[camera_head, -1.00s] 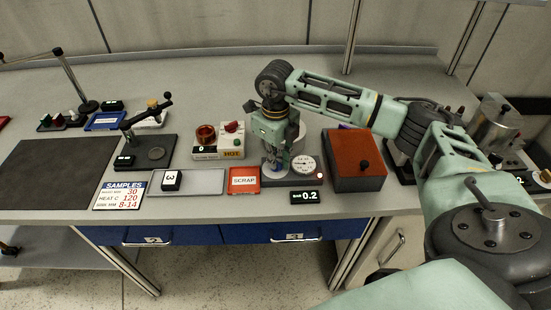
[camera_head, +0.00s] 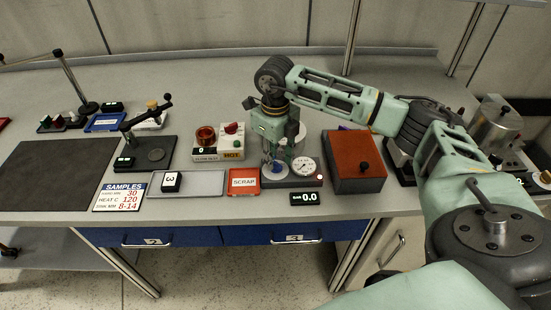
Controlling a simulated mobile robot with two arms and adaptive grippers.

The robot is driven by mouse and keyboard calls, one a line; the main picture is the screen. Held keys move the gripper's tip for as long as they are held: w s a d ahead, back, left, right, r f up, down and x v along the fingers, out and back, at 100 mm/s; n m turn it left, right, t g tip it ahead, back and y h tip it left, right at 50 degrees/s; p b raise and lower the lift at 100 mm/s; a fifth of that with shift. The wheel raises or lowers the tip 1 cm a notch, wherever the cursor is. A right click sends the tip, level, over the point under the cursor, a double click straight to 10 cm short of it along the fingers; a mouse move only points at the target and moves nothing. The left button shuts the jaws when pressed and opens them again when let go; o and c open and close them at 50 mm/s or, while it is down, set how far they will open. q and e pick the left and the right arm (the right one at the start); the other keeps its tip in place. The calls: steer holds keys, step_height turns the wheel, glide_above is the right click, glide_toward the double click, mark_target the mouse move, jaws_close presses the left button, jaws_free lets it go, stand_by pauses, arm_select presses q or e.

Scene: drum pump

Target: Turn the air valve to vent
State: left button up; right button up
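My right gripper (camera_head: 272,158) points down over a small pump station that has a round white dial gauge (camera_head: 304,167) and a pale disc (camera_head: 275,170) on a dark base. The gripper and wrist cover most of the station, so the air valve is not clearly visible. The fingers are too small and overlapped to tell whether they are open or shut. A small black display (camera_head: 306,198) in front of the gauge reads 0.0. A red light shows at the right of the gauge. My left gripper is not in view.
A red-topped box (camera_head: 356,154) stands close on the right of the station. A red SCRAP tray (camera_head: 244,181) and a grey tray (camera_head: 208,183) lie to the left. A heater unit (camera_head: 218,148) marked HOT stands behind them. The back of the bench is mostly clear.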

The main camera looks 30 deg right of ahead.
mark_target(276, 163)
step_height(276, 163, up, 11)
steer(key=shift+f, duration=0.2)
stand_by(0.6)
